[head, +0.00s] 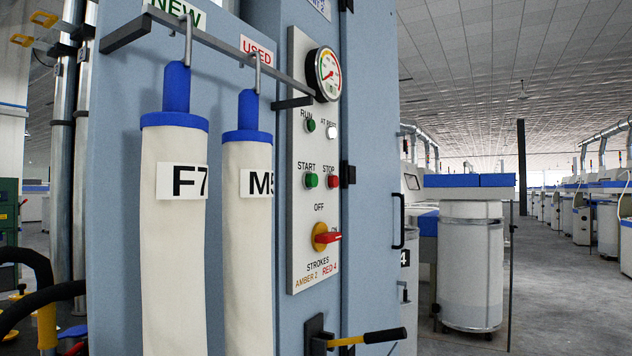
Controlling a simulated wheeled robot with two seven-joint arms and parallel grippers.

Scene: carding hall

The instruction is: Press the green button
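The green button (311,181) sits under the word START on a pale control panel (304,225), which is fixed to a blue-grey cabinet. The red button (333,182) is just right of it, under STOP. Above them are a green RUN lamp (311,126) and a white AT REST lamp (331,132). Below is a red rotary switch (325,237) on a yellow plate. Nothing covers the green button. Neither of my grippers is in view.
Two white filter sleeves (174,255) (247,270) hang from a grey rail (235,55) left of the panel. A black-handled lever (385,336) sticks out below. Open floor (560,310) lies to the right.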

